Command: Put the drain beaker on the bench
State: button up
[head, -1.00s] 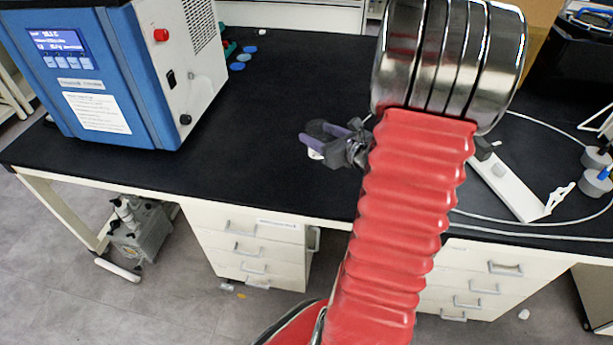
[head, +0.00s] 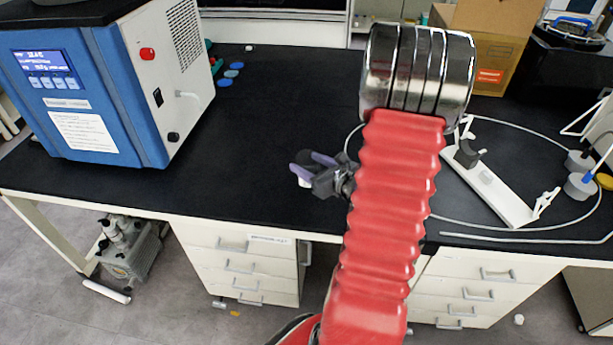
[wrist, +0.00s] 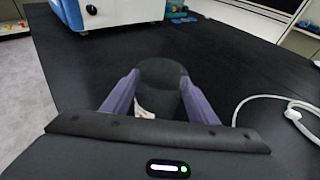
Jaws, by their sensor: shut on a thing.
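My gripper (head: 308,167) is over the black bench (head: 265,125), just left of my red arm. Its two purple fingers are closed around a dark, rounded thing, which I take to be the drain beaker. In the wrist view the beaker (wrist: 163,76) sits between the fingers of my gripper (wrist: 160,90), with a small white patch low on its left side. In the head view it is mostly hidden by the fingers, with a little white below them. I cannot tell whether it touches the bench top.
A blue and white freeze dryer (head: 70,100) stands on the bench at left. Small blue discs (head: 231,74) lie behind it. A white stand (head: 490,185) and a looped tube are at right, with a cardboard box (head: 480,50) behind. The bench middle is clear.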

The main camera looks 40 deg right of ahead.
jog(key=shift+f, duration=2.05)
jog(key=o, duration=1.2)
jog(key=shift+f, duration=0.1)
